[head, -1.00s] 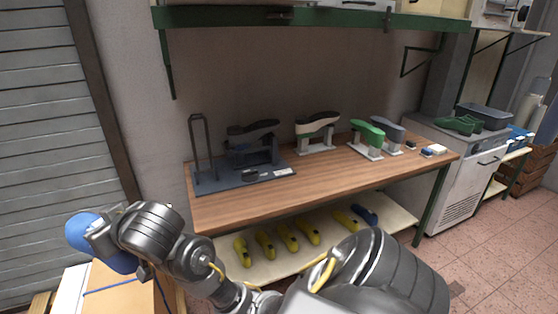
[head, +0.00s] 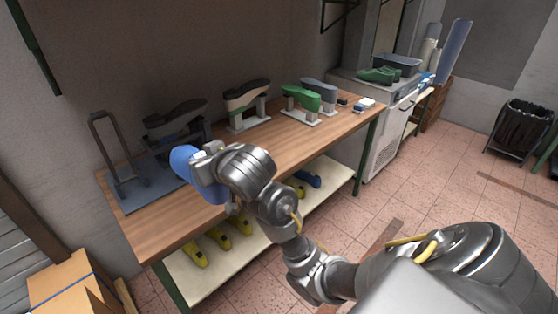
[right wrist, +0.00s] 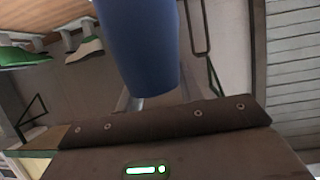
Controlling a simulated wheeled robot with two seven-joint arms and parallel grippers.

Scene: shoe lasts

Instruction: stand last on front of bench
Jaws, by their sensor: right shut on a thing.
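A blue last (head: 186,162) is in my right gripper (head: 203,168), held over the front left of the wooden bench (head: 165,228). In the right wrist view the blue last (right wrist: 140,45) stands out from between the fingers of my right gripper (right wrist: 160,97), which are shut on it. Whether the last touches the bench is hard to tell; it seems to be above it. My right forearm hides part of the bench front. My left gripper is not in view.
A dark stand with a tall loop (head: 115,150) and a dark last (head: 172,117) is behind. Yellow lasts (head: 218,238) lie on the lower shelf. The bench's front left is bare.

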